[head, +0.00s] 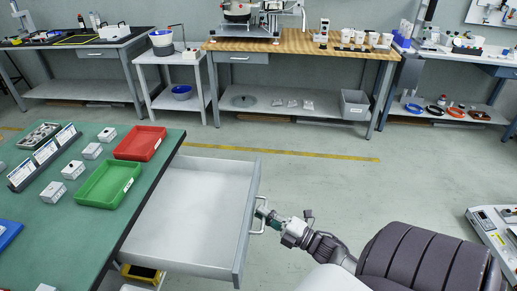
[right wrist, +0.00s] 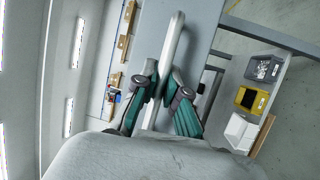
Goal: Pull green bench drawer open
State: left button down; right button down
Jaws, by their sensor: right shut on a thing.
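The green-topped bench (head: 60,215) stands at the left in the head view. Its grey drawer (head: 190,210) is pulled far out to the right and looks empty inside. The drawer's front carries a pale bar handle (head: 259,217). My right gripper (head: 264,214) is at that handle, its fingers around the bar. In the right wrist view, the teal-padded fingers of my right gripper (right wrist: 163,95) are shut on the handle (right wrist: 172,50), one on each side of the bar. My left gripper is not in view.
A red tray (head: 140,143), a green tray (head: 108,184) and several small white boxes stand on the bench. A yellow bin (head: 140,273) sits below the drawer. Other benches line the back wall.

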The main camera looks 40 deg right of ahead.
jog(key=c, duration=1.2)
grip_release()
jog(key=v, duration=1.2)
